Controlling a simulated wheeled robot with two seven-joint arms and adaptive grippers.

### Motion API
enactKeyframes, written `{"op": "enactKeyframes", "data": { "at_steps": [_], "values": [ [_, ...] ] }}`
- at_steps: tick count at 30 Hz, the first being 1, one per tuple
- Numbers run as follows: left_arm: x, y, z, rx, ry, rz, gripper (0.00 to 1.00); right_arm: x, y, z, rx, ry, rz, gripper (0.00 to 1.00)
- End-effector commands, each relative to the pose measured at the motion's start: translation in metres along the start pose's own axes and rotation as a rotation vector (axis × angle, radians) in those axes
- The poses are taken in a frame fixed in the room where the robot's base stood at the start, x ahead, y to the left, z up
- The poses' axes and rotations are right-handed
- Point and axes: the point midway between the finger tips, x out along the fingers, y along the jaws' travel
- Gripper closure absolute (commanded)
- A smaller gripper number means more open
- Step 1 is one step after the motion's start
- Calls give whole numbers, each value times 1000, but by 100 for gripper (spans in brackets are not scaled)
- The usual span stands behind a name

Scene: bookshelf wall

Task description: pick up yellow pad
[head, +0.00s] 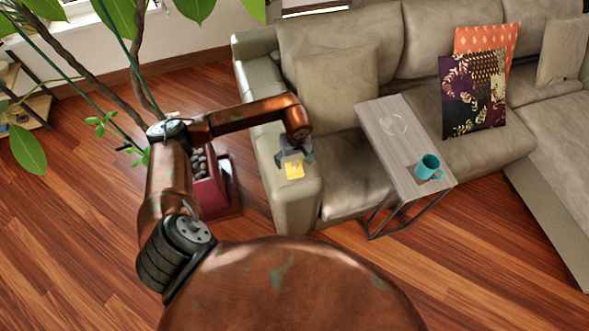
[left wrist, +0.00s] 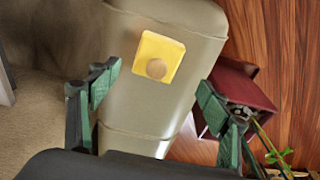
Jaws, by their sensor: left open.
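The yellow pad (head: 294,171) lies flat on the arm of the beige sofa (head: 297,205). In the left wrist view the pad (left wrist: 170,49) is a small yellow square with a round tan spot on it. My left gripper (head: 295,156) is just above the pad in the head view. In the left wrist view my left gripper (left wrist: 157,88) is open, with its green-faced fingers wide apart and nothing between them touching the pad. The pad appears beyond the fingertips. My right gripper is not in view.
A side table (head: 396,157) with a teal mug (head: 427,167) stands at the sofa's front. A red planter (head: 217,190) with a leafy plant stands left of the sofa arm. Patterned cushions (head: 473,93) rest on the sofa.

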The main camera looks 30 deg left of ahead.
Motion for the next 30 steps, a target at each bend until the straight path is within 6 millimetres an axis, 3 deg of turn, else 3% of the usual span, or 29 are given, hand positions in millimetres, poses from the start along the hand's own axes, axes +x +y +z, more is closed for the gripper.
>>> {"op": "enactKeyframes", "data": {
  "at_steps": [15, 23, 30],
  "values": [
    [62, 5, 3, -2, -6, 4, 29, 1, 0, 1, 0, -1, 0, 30],
    [64, 5, 2, -2, -4, 5, 29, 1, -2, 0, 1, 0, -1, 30],
    [64, 5, 2, -2, -5, 5, 45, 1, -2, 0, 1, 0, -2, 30]
  ]
}}
